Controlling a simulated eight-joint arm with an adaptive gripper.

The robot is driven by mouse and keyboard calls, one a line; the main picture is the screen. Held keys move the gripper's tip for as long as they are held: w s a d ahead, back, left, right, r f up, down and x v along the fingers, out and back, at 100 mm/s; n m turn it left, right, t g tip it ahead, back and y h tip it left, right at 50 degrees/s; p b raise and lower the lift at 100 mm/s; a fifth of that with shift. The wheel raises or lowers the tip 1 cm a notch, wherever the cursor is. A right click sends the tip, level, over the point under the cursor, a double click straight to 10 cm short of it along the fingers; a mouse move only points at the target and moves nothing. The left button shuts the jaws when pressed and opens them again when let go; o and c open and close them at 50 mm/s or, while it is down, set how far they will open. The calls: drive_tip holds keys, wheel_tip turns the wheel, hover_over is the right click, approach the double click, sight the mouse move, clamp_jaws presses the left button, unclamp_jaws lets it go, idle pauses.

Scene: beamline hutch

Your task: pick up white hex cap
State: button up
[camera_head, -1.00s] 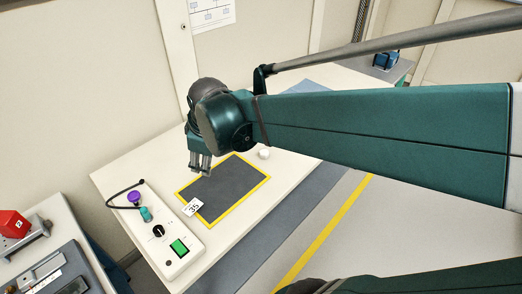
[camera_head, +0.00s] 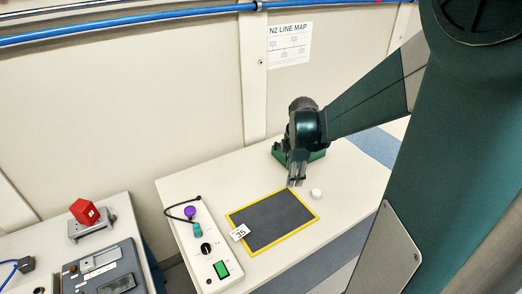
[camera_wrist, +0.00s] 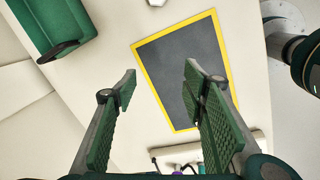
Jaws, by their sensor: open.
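The white hex cap (camera_head: 316,193) sits on the pale table, just off the far right corner of the dark mat. It looks like a small round white piece; its hex shape is too small to make out. My gripper (camera_head: 295,183) hangs fingers down above the far corner of the mat, a little left of the cap and apart from it. In the wrist view my gripper (camera_wrist: 161,80) has its two green padded fingers spread with nothing between them. A small white piece, apparently the cap (camera_wrist: 157,2), is cut off at that view's top edge.
The dark mat (camera_head: 270,221) has a yellow border and a "35" tag (camera_head: 240,231). A white control box (camera_head: 205,248) with a knob and green button lies left of it. A green object (camera_head: 316,156) stands behind my gripper. The table right of the cap is clear.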

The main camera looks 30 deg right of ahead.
sight(317, 191)
drive_tip(key=d+f+n+p, duration=0.1)
drive_tip(key=d+f, duration=0.1)
drive_tip(key=d, duration=0.2)
drive_tip(key=s+d+f+n+g+p, duration=0.1)
drive_tip(key=d+f+n, duration=0.1)
drive_tip(key=d, duration=0.3)
drive_tip(key=s+d+f+n+y+p, duration=0.1)
drive_tip(key=d+f+n+p, duration=0.1)
drive_tip(key=d+f, duration=0.1)
drive_tip(key=shift+d+f+g, duration=0.1)
drive_tip(key=shift+d+g, duration=0.3)
drive_tip(key=shift+d, duration=0.3)
drive_tip(key=shift+f, duration=1.35)
drive_tip(key=shift+w+f+b, duration=0.1)
drive_tip(key=shift+f+b, duration=0.55)
drive_tip(key=shift+f, duration=1.95)
